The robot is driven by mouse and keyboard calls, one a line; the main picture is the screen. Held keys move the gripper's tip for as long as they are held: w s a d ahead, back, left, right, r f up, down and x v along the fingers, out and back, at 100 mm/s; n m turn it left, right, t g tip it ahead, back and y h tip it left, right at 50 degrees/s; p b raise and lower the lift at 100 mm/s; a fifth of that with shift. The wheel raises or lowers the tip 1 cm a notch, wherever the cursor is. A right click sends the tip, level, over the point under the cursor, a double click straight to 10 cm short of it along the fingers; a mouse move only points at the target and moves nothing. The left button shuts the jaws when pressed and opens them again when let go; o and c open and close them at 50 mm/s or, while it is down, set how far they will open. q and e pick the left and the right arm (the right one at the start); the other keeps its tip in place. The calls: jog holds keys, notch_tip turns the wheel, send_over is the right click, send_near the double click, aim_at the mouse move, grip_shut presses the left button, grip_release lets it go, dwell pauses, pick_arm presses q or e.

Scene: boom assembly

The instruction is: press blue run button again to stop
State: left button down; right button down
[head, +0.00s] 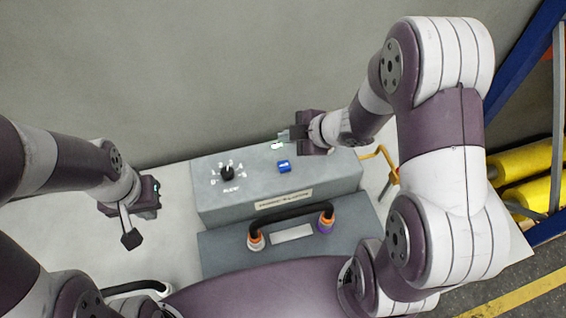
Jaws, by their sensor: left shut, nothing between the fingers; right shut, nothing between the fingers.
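The blue run button (284,166) is on the top face of a grey control box (215,200), right of its middle. My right gripper (286,136) is shut and empty over the back of the box, just behind the button and apart from it in the picture. Its height above the box is hard to tell. My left gripper (131,239) is shut and empty above the white table, left of the box. The button is fully in view; whether it is pressed in cannot be seen.
A black rotary knob (227,172) with a numbered dial is left of the button. A black cable (290,218) joins orange and purple connectors on the lower grey unit (219,247). A yellow hose (383,155) is right of the box. The white table (60,240) is clear at left.

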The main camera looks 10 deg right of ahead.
jog(key=b, duration=0.8)
send_over(287, 167)
notch_tip(287, 167, down, 8)
jog(key=shift+f, duration=0.15)
jog(key=shift+f+b, duration=0.3)
jog(key=shift+b, duration=0.05)
jog(key=shift+f, duration=0.1)
dwell(1.3)
jog(key=shift+f, duration=0.3)
jog(key=shift+f+b, duration=0.5)
jog(key=shift+b, duration=0.15)
dwell(0.4)
jog(key=shift+r, duration=0.1)
jog(key=shift+r+p, duration=0.85)
jog(key=shift+p, duration=0.15)
